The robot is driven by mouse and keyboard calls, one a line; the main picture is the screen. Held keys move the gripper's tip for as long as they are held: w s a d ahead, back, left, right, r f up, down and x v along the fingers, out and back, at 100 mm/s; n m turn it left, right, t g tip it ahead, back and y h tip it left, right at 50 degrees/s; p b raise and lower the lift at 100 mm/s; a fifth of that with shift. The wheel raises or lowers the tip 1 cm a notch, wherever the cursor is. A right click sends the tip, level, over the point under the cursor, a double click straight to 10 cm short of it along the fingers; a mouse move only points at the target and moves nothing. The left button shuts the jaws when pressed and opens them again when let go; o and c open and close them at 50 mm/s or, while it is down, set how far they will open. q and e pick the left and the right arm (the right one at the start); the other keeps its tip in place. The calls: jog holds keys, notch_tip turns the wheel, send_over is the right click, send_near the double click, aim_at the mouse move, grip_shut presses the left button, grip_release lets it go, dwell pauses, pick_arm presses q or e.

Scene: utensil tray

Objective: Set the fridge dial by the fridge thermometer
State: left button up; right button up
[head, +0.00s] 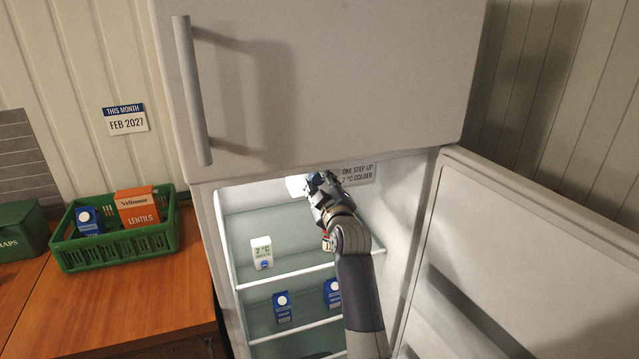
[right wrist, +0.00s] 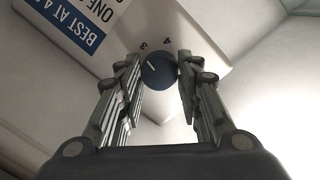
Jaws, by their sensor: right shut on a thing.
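The fridge dial (right wrist: 158,70) is a dark round knob with a white mark line, under a white housing at the top of the fridge. The numbers 3 and 4 show beside it. My right gripper (right wrist: 159,74) has one finger on each side of the dial and is shut on it. In the head view my right gripper (head: 318,190) reaches into the top of the fridge and hides the dial. The fridge thermometer (head: 262,253) is a small white display on the upper shelf and appears to read 2 °C. My left gripper is out of view.
The fridge door (head: 520,250) stands open at right. A label (head: 358,174) reads "ONE STEP UP 2 °C COLDER". A partly hidden label (right wrist: 72,37) reads "BEST AT 4". Blue cartons (head: 283,307) stand on a lower shelf. A green crate (head: 120,251) with packages sits on the left counter.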

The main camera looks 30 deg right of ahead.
jog(key=n, duration=0.4)
jog(key=shift+f+n+p, duration=0.1)
jog(key=shift+n+p, duration=0.2)
jog(key=shift+p, duration=0.05)
jog(key=n+t, duration=0.1)
jog(key=n, duration=0.4)
jog(key=shift+f, duration=0.1)
jog(key=shift+n+p, duration=0.3)
jog(key=o, duration=1.1)
jog(key=shift+c, duration=0.2)
jog(key=r+v, duration=0.1)
jog(key=v, duration=1.1)
jog(key=shift+f, duration=0.45)
jog(key=shift+d, duration=0.15)
